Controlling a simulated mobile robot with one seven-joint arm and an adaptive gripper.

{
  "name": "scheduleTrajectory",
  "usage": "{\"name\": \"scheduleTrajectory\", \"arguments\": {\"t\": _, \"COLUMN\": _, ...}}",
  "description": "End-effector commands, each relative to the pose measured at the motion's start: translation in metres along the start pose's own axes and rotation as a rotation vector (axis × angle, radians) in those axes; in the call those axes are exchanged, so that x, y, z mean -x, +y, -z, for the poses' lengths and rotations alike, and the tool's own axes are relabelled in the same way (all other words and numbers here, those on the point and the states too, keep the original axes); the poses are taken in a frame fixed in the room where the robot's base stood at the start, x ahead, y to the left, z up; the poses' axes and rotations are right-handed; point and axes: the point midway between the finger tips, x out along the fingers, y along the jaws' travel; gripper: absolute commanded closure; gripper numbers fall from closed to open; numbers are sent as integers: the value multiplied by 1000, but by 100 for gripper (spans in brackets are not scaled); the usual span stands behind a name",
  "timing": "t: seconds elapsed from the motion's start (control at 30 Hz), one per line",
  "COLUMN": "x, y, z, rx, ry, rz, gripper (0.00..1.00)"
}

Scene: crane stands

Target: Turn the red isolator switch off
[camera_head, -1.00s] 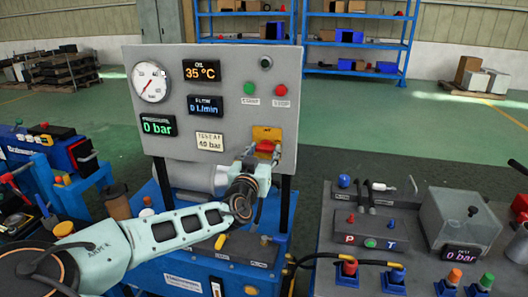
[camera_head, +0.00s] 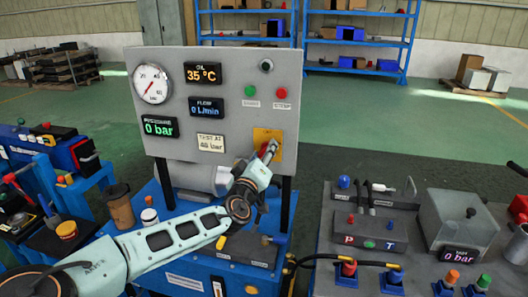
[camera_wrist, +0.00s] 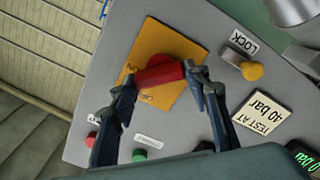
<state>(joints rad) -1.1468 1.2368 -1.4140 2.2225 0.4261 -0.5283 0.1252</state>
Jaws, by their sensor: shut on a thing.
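The red isolator switch (camera_head: 270,148) sits on a yellow plate (camera_head: 261,136) at the lower right of the grey panel (camera_head: 225,64). In the head view its handle stands steeply tilted. My gripper (camera_head: 264,158) is at the switch, coming from below and in front. In the wrist view the red handle (camera_wrist: 159,77) lies between the two fingertips of my gripper (camera_wrist: 158,82), one at each end, and the gripper is shut on it. The yellow plate (camera_wrist: 160,47) and the round red base show behind the handle. In the head view my gripper partly hides the switch.
A green button (camera_head: 250,91) and a red button (camera_head: 281,92) are above the switch. A LOCK label and yellow knob (camera_wrist: 252,71) are beside the plate in the wrist view. The panel displays (camera_head: 160,126) show 0 bar and 0 L/min. A bench with hoses (camera_head: 345,262) stands right.

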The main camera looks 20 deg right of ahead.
Motion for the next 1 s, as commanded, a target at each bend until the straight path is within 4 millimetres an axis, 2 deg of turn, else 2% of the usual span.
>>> {"name": "scheduleTrajectory", "arguments": {"t": 0.6, "x": 0, "y": -2, "z": 1, "rx": 567, "ry": 1, "rz": -1, "gripper": 81}}
{"name": "scheduleTrajectory", "arguments": {"t": 1.0, "x": 0, "y": -4, "z": 1, "rx": 776, "ry": 1, "rz": 0, "gripper": 81}}
